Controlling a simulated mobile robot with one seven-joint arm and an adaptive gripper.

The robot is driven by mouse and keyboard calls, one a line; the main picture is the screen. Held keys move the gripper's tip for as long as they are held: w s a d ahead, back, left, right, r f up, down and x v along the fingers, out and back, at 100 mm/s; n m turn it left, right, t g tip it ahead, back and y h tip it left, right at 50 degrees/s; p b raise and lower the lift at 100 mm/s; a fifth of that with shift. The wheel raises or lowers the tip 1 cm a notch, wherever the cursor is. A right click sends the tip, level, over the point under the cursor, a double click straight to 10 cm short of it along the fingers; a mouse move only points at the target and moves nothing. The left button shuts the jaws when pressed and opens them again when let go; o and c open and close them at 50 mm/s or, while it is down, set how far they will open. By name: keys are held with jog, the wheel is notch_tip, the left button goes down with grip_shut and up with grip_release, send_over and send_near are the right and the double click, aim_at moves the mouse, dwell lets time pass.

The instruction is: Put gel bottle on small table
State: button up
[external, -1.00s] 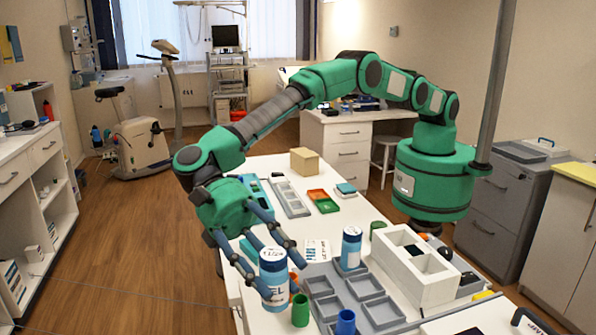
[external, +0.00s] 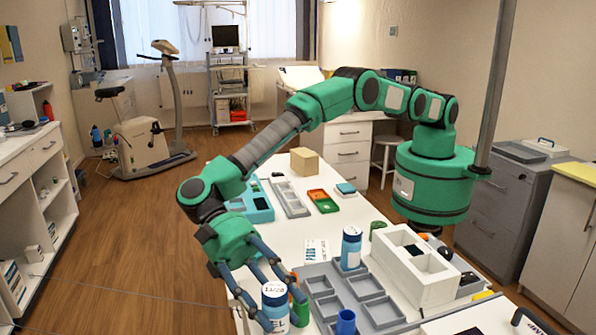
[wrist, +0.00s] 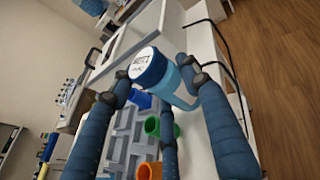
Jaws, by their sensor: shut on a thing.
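My gripper (external: 284,298) has dark blue fingers and is shut on a gel bottle (external: 274,309) with a pale top and a blue-and-white label. They are at the near end of the long white table (external: 262,181), low in the external view. The wrist view shows the bottle (wrist: 150,67) between the fingers (wrist: 160,78), tilted in that picture, with its pale lid and blue band toward the camera. I cannot tell whether its base touches anything. A similar blue-and-white bottle (external: 351,249) stands farther back. I cannot make out for sure which surface is the small table.
A green cup (external: 300,314) and a blue cup (external: 346,322) stand close to the held bottle. A grey compartment tray (external: 322,286) and a white divided box (external: 432,287) lie to the right. Open wooden floor (external: 150,235) is on the left.

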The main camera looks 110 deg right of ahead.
aim_at(280, 319)
jog(key=shift+f, duration=1.35)
jog(key=shift+f, duration=0.15)
jog(key=o, duration=1.3)
jog(key=shift+w+d+r, duration=0.1)
jog(key=shift+d+r, duration=0.15)
jog(key=shift+d, duration=0.05)
jog(key=p+v, duration=0.2)
jog(key=v, duration=0.9)
jog(key=shift+d, duration=0.15)
jog(key=shift+r, duration=0.15)
